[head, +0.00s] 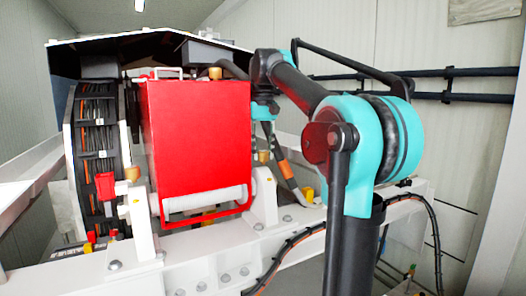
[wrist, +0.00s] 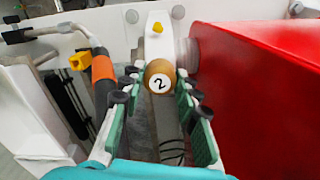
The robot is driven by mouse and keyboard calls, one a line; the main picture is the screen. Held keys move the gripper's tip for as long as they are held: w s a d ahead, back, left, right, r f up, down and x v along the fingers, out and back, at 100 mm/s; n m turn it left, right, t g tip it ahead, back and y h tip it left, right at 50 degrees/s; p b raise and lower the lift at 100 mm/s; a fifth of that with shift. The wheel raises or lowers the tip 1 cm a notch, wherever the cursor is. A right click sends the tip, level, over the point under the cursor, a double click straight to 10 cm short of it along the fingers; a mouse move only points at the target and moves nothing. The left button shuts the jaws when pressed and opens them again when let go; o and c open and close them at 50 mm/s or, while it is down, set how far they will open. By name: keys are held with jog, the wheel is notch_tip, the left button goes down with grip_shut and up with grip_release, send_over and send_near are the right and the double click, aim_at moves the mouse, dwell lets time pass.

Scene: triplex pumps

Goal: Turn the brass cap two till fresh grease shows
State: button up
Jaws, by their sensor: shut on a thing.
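The brass cap two (wrist: 160,77) faces the wrist camera, its white top marked with a black "2", slightly tilted. My gripper (wrist: 161,79) has its green-padded fingers on either side of the cap and is shut on it. In the head view my gripper (head: 264,146) reaches down beside the red box, just above the brass cap (head: 264,157) on a white bracket. No grease can be made out around the cap. The cap's underside is hidden.
The red box (wrist: 260,75) stands close on the right of my gripper. An orange-sleeved hose (wrist: 103,75) with a yellow fitting (wrist: 80,61) runs close on the left. A yellow knob (wrist: 157,28) sits beyond the cap. Another brass cap (head: 133,173) stands left of the box.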

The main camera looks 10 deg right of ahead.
jog(key=shift+c, duration=1.2)
jog(key=shift+m, duration=0.3)
jog(key=shift+m, duration=2.7)
jog(key=o, duration=1.2)
jog(key=shift+c, duration=0.2)
